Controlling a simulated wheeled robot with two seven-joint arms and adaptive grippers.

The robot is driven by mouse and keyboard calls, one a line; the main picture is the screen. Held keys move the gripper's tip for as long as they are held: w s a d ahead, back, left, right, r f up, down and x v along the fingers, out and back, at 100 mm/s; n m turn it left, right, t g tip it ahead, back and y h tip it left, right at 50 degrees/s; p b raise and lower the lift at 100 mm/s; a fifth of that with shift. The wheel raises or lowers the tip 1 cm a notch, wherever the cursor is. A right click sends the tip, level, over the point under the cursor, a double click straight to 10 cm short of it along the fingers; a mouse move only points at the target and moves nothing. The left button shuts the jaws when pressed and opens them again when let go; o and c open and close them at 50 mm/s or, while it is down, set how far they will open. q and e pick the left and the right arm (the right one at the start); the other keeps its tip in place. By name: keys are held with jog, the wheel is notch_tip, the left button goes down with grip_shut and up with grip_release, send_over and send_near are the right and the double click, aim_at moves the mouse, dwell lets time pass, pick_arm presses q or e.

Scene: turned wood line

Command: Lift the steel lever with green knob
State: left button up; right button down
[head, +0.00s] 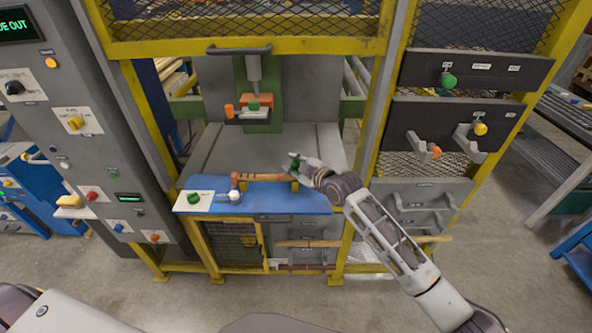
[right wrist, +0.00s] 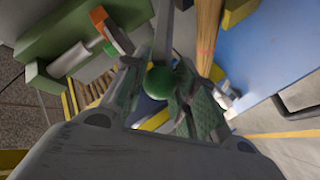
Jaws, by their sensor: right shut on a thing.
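My right gripper (head: 294,162) reaches in above the back right of the blue worktop. In the right wrist view, its two green-padded fingers (right wrist: 165,98) are closed around a round green knob (right wrist: 163,82). The grey steel lever (right wrist: 163,38) runs from this knob up to the top edge of that view. In the head view the gripper covers most of the knob, and the lever is hard to make out. My left gripper is not in view.
A wooden piece with an orange end (head: 262,177) lies on the blue worktop (head: 280,204), close to the right gripper. A white card with another green knob (head: 194,197) is at left. Yellow frame posts (head: 371,110) flank the opening. Another green knob (head: 448,80) is on the right panel.

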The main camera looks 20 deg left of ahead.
jog(key=w+r, duration=0.1)
jog(key=w+a+r, duration=0.1)
jog(key=shift+w+a+r, duration=0.1)
jog(key=shift+w+r, duration=0.3)
jog(key=shift+w+a+r, duration=0.1)
jog(key=shift+w+r, duration=0.1)
jog(key=shift+r, duration=0.1)
jog(key=shift+w+r, duration=0.1)
jog(key=shift+r, duration=0.05)
dwell(0.7)
jog(key=c, duration=1.5)
grip_release()
jog(key=o, duration=0.4)
jog(key=shift+s, duration=0.2)
jog(key=shift+d+f, duration=0.2)
jog(key=shift+f, duration=0.25)
jog(key=v, duration=1.2)
jog(key=shift+r, duration=0.1)
